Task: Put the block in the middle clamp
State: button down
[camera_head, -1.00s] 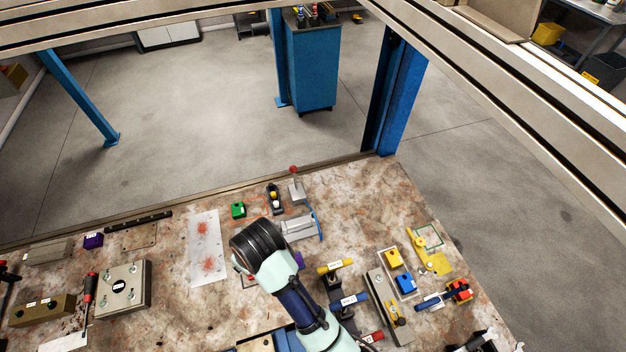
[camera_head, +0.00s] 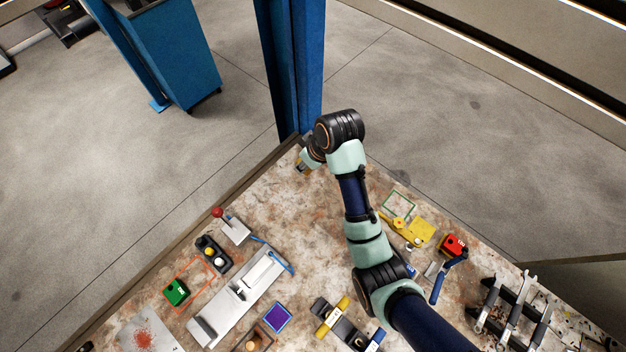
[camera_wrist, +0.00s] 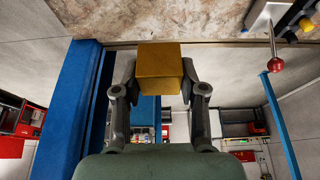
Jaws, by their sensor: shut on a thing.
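My gripper (camera_wrist: 160,90) is shut on an ochre-yellow block (camera_wrist: 160,68), with one finger on each side of it in the wrist view. In the head view my gripper (camera_head: 303,164) is by the table's far corner, near the blue post, and its fingers are small and partly hidden by my wrist. A yellow labelled bar (camera_head: 332,317) and a blue labelled bar (camera_head: 376,341) sit on dark supports at the bottom. A grey vise-like fixture (camera_head: 243,297) lies left of them. I cannot tell which of these is the middle clamp.
A blue post (camera_head: 288,65) stands close to my gripper. A metal tool rack (camera_head: 510,310) is at right.

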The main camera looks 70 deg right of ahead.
aim_at(306, 195)
jog(key=shift+d, duration=0.15)
jog(key=shift+s+f, duration=0.1)
jog(key=shift+f, duration=0.05)
notch_tip(306, 195, down, 20)
jog(key=b, duration=0.3)
jog(key=c, duration=0.7)
grip_release()
jog(key=shift+o, duration=0.2)
